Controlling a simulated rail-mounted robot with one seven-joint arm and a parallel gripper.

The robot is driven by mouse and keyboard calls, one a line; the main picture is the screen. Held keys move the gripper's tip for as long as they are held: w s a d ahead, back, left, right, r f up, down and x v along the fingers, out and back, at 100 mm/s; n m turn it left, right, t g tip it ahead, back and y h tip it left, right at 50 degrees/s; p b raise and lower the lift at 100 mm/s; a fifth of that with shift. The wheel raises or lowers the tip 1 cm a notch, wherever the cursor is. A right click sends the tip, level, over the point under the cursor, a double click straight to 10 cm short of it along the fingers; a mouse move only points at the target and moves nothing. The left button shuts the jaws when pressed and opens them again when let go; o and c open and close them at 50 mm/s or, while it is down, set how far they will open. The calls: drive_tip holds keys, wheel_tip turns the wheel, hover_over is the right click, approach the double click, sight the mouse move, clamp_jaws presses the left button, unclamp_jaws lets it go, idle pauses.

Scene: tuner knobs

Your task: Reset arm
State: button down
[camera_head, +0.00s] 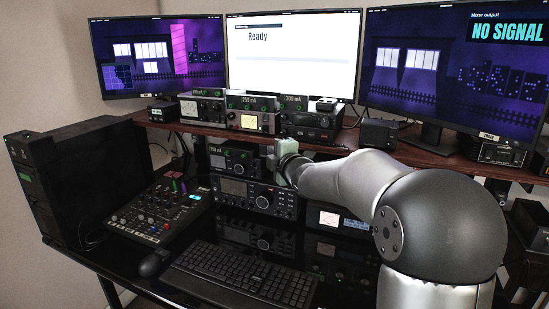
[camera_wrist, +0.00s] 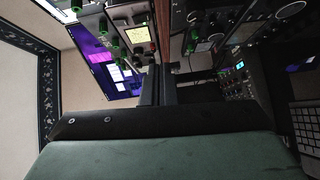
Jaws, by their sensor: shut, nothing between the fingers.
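My arm reaches in from the right in the head view. My gripper (camera_head: 276,168) is in front of the shelf edge, close to the stacked radio units. In the wrist view my gripper (camera_wrist: 157,72) shows its dark fingers together with nothing between them. A radio transceiver (camera_head: 254,196) with a large dial sits just below and left of the gripper. Small meter boxes stand on the shelf above, one labelled 250 mA (camera_head: 251,114). I cannot tell from these views whether the fingers touch anything.
A wooden shelf (camera_head: 400,150) carries three monitors; the middle one (camera_head: 290,55) reads "Ready", the right one (camera_head: 460,70) "NO SIGNAL". A mixer (camera_head: 158,212), mouse (camera_head: 153,263) and keyboard (camera_head: 240,275) lie on the black desk. A black computer tower (camera_head: 75,185) stands at left.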

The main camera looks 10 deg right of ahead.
drive_tip(key=shift+s+d, duration=0.1)
drive_tip(key=shift+s, duration=0.25)
drive_tip(key=s+a+f+m+g+h+p, duration=0.1)
drive_tip(key=s+f+m+g+p, duration=0.2)
drive_tip(key=s, duration=1.1)
drive_tip(key=s+f+m+g+h+p, duration=0.1)
drive_tip(key=s+f+m+g+p, duration=0.2)
drive_tip(key=s, duration=1.2)
drive_tip(key=s+a+f+m+g+h+p, duration=0.1)
drive_tip(key=s+f+m+g+p, duration=0.2)
drive_tip(key=s+f+m+g, duration=0.5)
drive_tip(key=s+m+g, duration=0.2)
drive_tip(key=s+m, duration=0.3)
drive_tip(key=s, duration=0.1)
drive_tip(key=shift+s+a+g, duration=0.25)
drive_tip(key=shift+a+g, duration=0.05)
drive_tip(key=shift+a, duration=0.05)
drive_tip(key=shift+d, duration=0.15)
